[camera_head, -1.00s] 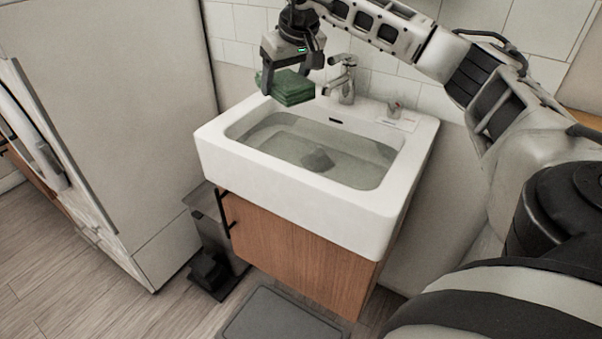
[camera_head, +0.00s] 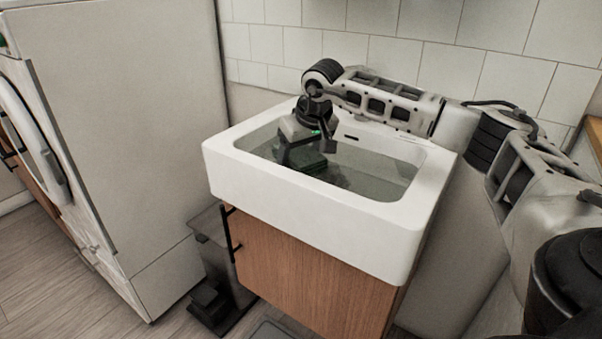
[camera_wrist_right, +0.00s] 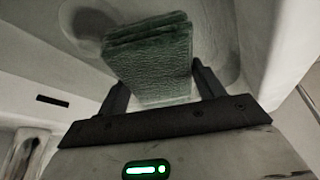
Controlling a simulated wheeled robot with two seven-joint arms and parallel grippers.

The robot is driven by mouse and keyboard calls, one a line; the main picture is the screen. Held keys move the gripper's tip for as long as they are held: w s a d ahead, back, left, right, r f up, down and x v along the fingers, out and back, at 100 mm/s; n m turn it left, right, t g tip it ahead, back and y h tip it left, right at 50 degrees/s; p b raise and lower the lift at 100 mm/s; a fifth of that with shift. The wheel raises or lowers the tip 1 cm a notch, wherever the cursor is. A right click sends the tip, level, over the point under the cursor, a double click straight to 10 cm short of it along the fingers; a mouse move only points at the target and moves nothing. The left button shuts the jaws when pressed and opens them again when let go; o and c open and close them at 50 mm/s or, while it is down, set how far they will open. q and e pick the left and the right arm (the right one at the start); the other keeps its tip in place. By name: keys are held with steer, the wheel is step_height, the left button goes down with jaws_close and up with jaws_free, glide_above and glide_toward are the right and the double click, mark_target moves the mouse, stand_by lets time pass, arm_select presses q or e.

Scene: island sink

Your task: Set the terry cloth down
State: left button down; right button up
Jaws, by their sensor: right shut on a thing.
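The terry cloth (camera_wrist_right: 152,62) is a folded green stack. In the right wrist view it sits between the two dark fingers of my right gripper (camera_wrist_right: 165,95), which is shut on it. In the head view the right gripper (camera_head: 305,158) reaches down into the basin of the white sink (camera_head: 300,197), at its left half. The cloth is mostly hidden there by the gripper and the murky basin. I cannot tell whether the cloth touches the basin floor. My left gripper is in neither current view.
The basin's right half (camera_head: 385,172) is free. The sink stands on a wooden cabinet (camera_head: 300,270) with a black handle. A white tiled wall (camera_head: 400,55) is close behind my arm. A tall white appliance (camera_head: 130,120) stands left, with a dark bin (camera_head: 215,265) between.

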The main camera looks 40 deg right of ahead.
step_height(320, 180, down, 4)
steer(key=shift+f+b, duration=0.15)
steer(key=shift+b, duration=0.15)
arm_select(q)
steer(key=shift+w+d+f, duration=0.2)
steer(key=shift+f, duration=0.5)
arm_select(e)
steer(key=shift+f, duration=0.1)
steer(key=shift+f, duration=0.15)
steer(key=o, duration=1)
steer(key=shift+c, duration=0.2)
arm_select(q)
steer(key=shift+f, duration=0.1)
steer(key=shift+s, duration=0.1)
